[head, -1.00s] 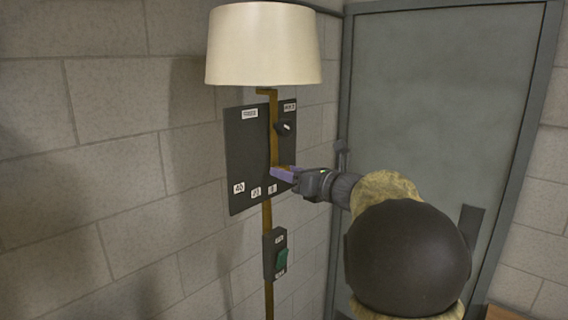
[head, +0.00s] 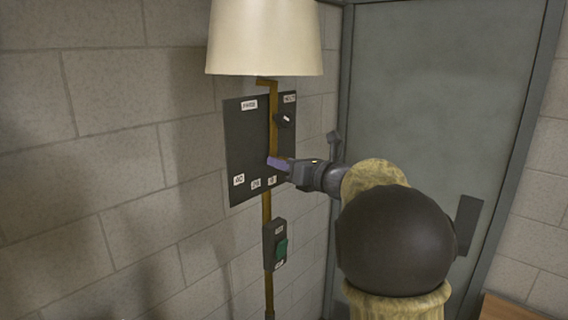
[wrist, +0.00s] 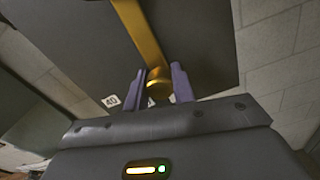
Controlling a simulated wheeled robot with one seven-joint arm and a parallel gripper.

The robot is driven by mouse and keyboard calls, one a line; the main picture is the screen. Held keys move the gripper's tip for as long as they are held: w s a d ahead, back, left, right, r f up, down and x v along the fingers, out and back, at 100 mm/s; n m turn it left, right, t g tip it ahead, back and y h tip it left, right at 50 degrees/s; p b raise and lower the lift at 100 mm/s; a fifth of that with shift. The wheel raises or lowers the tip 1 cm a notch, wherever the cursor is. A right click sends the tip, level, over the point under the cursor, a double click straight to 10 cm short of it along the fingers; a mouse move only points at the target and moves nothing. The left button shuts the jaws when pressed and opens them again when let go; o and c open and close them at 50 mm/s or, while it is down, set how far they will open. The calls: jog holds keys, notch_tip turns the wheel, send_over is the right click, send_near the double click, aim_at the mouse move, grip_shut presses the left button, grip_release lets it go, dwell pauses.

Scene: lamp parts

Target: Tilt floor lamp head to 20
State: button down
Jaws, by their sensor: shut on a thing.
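The floor lamp has a cream shade (head: 264,38) at the top of the head view, on a brass bracket (head: 273,105). The bracket runs down in front of a dark panel (head: 243,140) with small white labels along its lower edge. My gripper (head: 275,162) is at the lower end of the brass bracket, in front of the panel. In the wrist view, its two purple fingers (wrist: 158,86) are on either side of the round brass end (wrist: 158,88) of the bar (wrist: 140,35). A label reading 40 (wrist: 111,101) shows left of the fingers.
A dark knob (head: 284,120) sits on the panel's right side. A switch box with a green rocker (head: 282,249) is on the pole (head: 268,290) below. A block wall (head: 110,130) is behind and left, and a grey door (head: 440,90) is right.

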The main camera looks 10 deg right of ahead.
aim_at(261, 160)
jog(key=s+a+m, duration=0.2)
jog(key=m, duration=0.1)
jog(key=shift+a+r+m, duration=0.3)
jog(key=c, duration=1.2)
grip_release()
jog(key=shift+d, duration=0.1)
jog(key=shift+o, duration=0.2)
jog(key=shift+s+d+b, duration=0.3)
jog(key=shift+s+b, duration=0.05)
jog(key=b+v, duration=0.5)
jog(key=v, duration=1.1)
jog(key=shift+s+b, duration=0.25)
jog(key=shift+b, duration=0.15)
jog(key=shift+d, duration=0.1)
